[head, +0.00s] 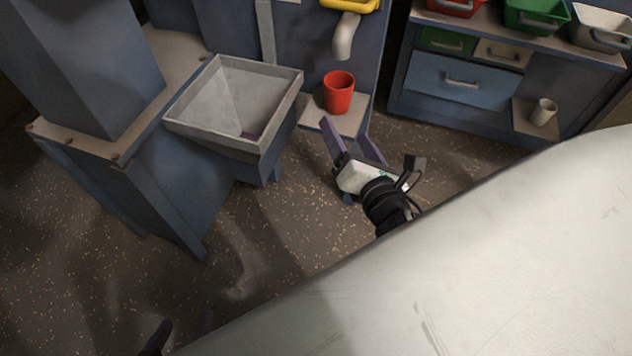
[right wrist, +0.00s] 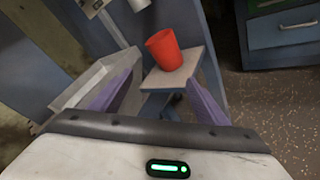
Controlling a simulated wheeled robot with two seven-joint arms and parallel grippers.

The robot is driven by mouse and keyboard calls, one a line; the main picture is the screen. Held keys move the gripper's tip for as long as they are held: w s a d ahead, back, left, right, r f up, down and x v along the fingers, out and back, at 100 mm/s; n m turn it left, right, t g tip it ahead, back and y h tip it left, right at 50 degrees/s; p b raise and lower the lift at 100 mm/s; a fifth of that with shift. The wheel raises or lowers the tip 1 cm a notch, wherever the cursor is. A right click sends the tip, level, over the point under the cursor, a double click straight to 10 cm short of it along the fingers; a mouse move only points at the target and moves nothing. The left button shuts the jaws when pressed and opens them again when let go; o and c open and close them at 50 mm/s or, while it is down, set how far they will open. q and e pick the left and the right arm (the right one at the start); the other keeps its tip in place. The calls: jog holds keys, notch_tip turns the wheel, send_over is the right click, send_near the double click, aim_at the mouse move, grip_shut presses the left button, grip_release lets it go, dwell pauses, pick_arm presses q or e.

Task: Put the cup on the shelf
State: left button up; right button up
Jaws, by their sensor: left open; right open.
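A red cup (head: 338,92) stands upright on a small ledge (head: 346,124) under a grey spout. A white cup (head: 543,112) stands on a low shelf (head: 520,116) of the blue cabinet at the right. My right gripper (head: 348,130) is open and empty, just in front of the ledge and below the red cup in the head view. In the right wrist view the red cup (right wrist: 164,50) shows ahead, beyond the open purple fingers and apart from them. My left gripper (head: 184,330) is open at the bottom edge, far from both cups, and mostly hidden.
A grey hopper (head: 215,130) stands left of the ledge, close to my right gripper. The spout (head: 346,38) hangs above the red cup. Red (head: 455,6), green (head: 535,14) and white (head: 603,28) bins sit on the cabinet top. Floor between ledge and cabinet is clear.

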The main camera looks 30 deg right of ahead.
jog(key=s+a+f+m+g+y, duration=0.3)
jog(key=s+a+f+m, duration=0.3)
jog(key=m, duration=0.5)
jog(key=s+a+f+m+g+y, duration=0.3)
jog(key=s+a+f+m+y, duration=0.2)
jog(key=a+m, duration=0.6)
jog(key=shift+s+f+m+g, duration=0.3)
jog(key=shift+s+f+m, duration=0.45)
jog(key=shift+s, duration=0.4)
jog(key=shift+d+r, duration=0.1)
